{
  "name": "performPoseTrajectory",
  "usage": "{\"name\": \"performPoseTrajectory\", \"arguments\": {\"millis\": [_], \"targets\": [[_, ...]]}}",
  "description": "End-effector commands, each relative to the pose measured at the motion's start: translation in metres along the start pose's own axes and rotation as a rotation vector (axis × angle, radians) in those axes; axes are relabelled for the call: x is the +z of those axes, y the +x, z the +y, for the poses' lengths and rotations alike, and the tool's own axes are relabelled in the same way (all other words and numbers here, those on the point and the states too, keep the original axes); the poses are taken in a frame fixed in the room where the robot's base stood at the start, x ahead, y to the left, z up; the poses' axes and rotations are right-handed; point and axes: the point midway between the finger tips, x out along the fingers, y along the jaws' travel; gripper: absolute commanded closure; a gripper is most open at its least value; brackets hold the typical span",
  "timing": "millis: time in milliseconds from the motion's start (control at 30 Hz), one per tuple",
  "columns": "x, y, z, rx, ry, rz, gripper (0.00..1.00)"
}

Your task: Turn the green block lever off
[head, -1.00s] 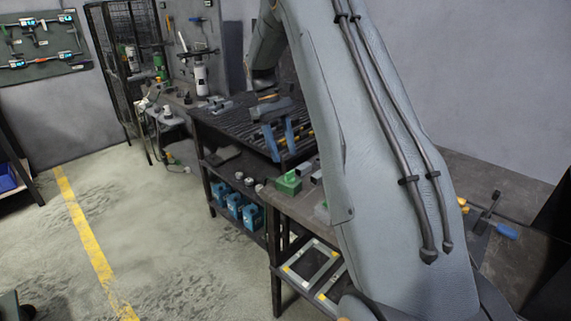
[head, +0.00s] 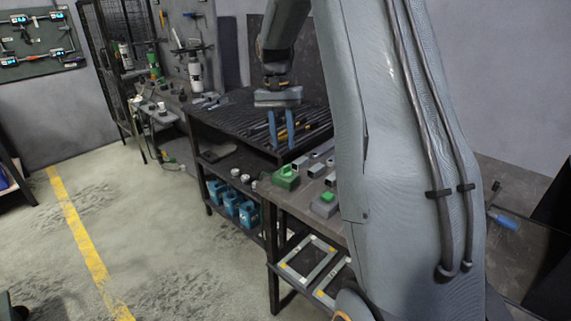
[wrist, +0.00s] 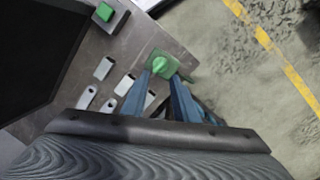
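The green block (head: 286,179) with a raised green lever part on top sits at the near corner of the workbench. In the wrist view the green block (wrist: 173,54) lies just ahead of the fingertips, with its bright green lever (wrist: 159,66) showing between them. My gripper (head: 281,142) has two blue fingers, apart and empty, pointing down. In the head view it is above and a little behind the block, and no contact shows. In the wrist view the gripper (wrist: 161,78) partly covers the block's lower edge. The lever's exact angle is too small to tell.
A grey block with a green top (head: 326,205) stands nearer on the bench; it also shows in the wrist view (wrist: 104,12). Several small metal pieces (wrist: 104,68) lie between. A slatted table with tools stands behind. Blue containers (head: 231,203) sit on the shelf below. The floor at left is clear.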

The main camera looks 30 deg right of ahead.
Motion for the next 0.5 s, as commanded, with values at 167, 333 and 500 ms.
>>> {"name": "performPoseTrajectory", "arguments": {"millis": [167,333,500], "targets": [[0.0059,0.0,0.0083,-0.082,0.378,0.046,0.73],[0.0087,-0.0008,0.0115,-0.129,0.575,0.059,0.73],[0.0093,0.0067,0.0112,-0.137,0.62,0.059,0.73]]}}
